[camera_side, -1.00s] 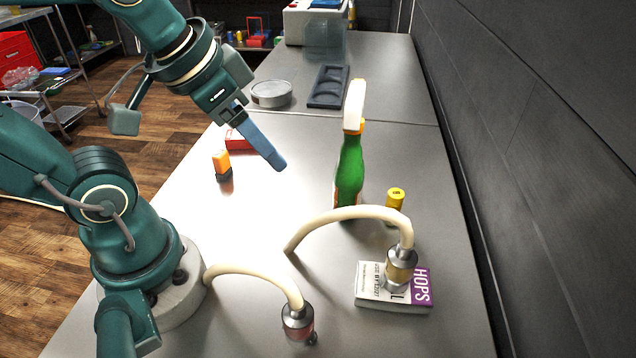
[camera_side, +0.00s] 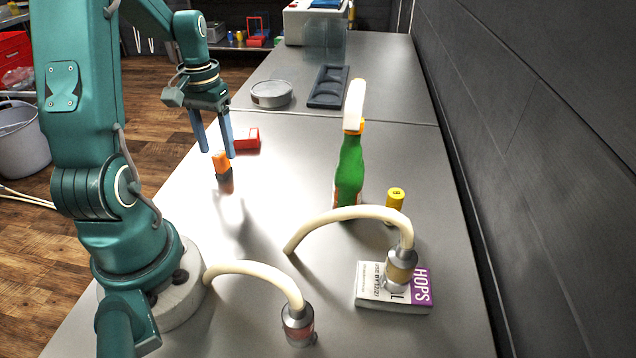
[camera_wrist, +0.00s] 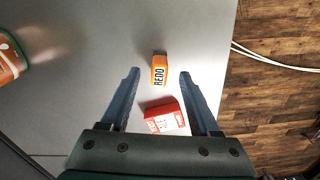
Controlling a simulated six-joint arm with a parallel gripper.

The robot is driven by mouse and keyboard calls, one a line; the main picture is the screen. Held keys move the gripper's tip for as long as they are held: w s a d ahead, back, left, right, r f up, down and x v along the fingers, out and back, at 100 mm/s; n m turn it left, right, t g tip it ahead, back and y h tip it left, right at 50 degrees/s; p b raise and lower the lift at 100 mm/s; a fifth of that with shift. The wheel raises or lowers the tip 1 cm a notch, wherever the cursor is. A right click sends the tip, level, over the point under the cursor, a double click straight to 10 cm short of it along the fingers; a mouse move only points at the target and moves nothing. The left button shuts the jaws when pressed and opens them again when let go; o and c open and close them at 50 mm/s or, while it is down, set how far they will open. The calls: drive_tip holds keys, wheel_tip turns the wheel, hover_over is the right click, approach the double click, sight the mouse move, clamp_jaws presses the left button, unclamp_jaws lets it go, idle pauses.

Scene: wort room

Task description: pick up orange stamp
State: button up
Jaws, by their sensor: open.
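The orange stamp (camera_side: 222,163) stands upright on the table, with an orange top and a dark lower part. In the wrist view its orange face (camera_wrist: 159,70) carries the letters "REDO" and shows between the two fingers, slightly beyond their tips. My gripper (camera_side: 217,152) points down with its blue fingers spread, one on each side of the stamp's top in the side view. It is open and empty; the wrist view also shows the spread fingers (camera_wrist: 159,71). I cannot tell whether either finger touches the stamp.
A red box (camera_side: 246,139) lies close behind the stamp. A green spray bottle (camera_side: 349,170), a yellow cylinder (camera_side: 396,198), curved cream hoses (camera_side: 345,213) and a "HOPS" box (camera_side: 418,288) stand to the right. A grey round tin (camera_side: 271,94) and dark tray (camera_side: 328,87) are farther back.

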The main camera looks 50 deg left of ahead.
sight(218, 153)
drive_tip(key=shift+f, duration=1.95)
clamp_jaws()
